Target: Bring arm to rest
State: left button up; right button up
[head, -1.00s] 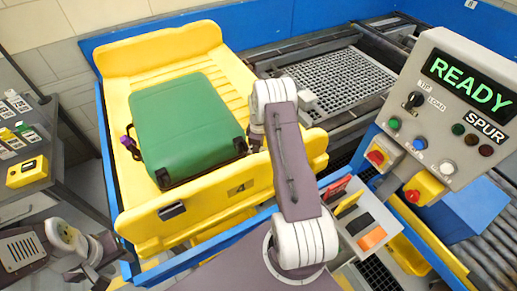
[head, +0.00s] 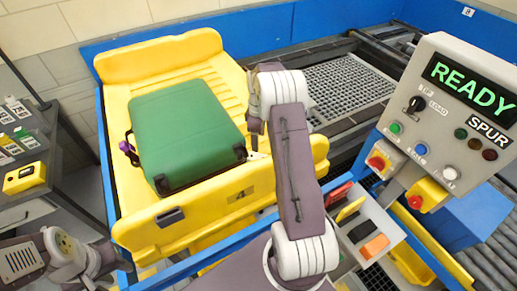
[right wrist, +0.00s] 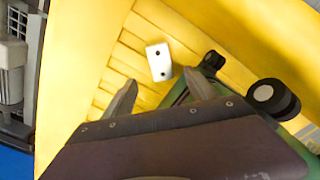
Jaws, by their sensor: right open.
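My right arm rises from the bottom centre of the head view and bends over the yellow tray. Its gripper (head: 254,125) hangs beside the right edge of the green suitcase (head: 187,128), partly hidden by my arm. In the right wrist view the two fingers (right wrist: 160,92) are apart with nothing between them. A small white piece with two dark dots (right wrist: 159,62) shows just beyond the fingertips against the yellow tray (right wrist: 110,45). My left gripper (head: 95,262) is at the lower left of the head view, clear of the tray; its fingers are not clear.
A control panel (head: 425,130) reading READY stands at the right. A bin of coloured cards (head: 365,232) sits below it. A dark shelf (head: 60,190) with a yellow device (head: 24,177) is at the left. Blue rails border the tray.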

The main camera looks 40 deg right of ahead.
jog(key=shift+r, duration=0.65)
